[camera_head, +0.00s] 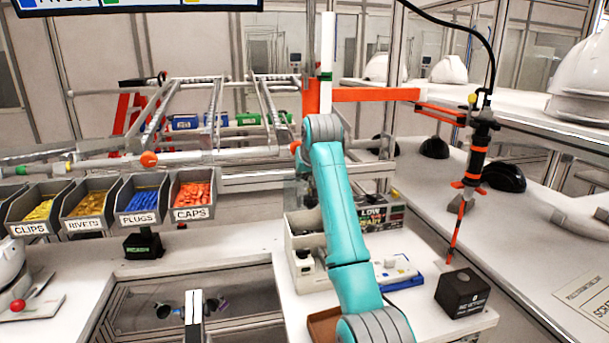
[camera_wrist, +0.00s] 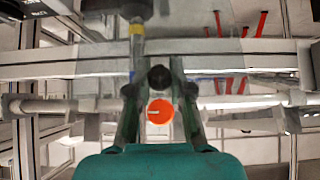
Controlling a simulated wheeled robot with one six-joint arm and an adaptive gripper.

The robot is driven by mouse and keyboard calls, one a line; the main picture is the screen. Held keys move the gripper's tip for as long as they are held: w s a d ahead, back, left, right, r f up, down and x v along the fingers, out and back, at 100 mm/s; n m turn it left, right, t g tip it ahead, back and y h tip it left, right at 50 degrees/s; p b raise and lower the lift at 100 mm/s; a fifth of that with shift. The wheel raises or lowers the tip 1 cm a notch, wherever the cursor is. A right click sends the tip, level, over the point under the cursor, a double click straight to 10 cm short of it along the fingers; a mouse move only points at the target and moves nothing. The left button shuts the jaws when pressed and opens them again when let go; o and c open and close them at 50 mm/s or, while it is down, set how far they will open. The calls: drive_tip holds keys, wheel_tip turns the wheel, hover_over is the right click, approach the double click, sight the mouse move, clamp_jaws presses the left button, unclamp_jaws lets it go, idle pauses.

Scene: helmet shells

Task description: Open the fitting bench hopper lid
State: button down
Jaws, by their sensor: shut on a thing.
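In the wrist view a clear panel, which looks like the hopper lid (camera_wrist: 100,66), spans the middle, with a black knob (camera_wrist: 159,77) in front of it. My gripper (camera_wrist: 158,75) has its two fingers closing in on either side of this knob and is shut on it. A round orange cap (camera_wrist: 159,111) shows between the fingers, nearer the palm in the picture; its depth is hard to tell. In the head view my teal arm reaches forward to the rail behind the bench, and its wrist hides the fingers and most of the lid.
Bins of clips, rivets, plugs (camera_head: 143,200) and caps (camera_head: 193,194) stand at left. A black-and-orange tool (camera_head: 475,160) hangs at right from an orange arm (camera_head: 375,94). A white box (camera_head: 303,236) and a black block (camera_head: 462,292) stand on the bench near my arm.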

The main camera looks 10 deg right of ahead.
drive_tip(key=c, duration=1)
unclamp_jaws()
drive_tip(key=shift+f, duration=0.3)
drive_tip(key=shift+c, duration=0.2)
drive_tip(key=shift+r, duration=0.15)
drive_tip(key=shift+s+r, duration=0.15)
drive_tip(key=shift+r, duration=0.05)
drive_tip(key=v, duration=1.1)
drive_tip(key=shift+s, duration=0.1)
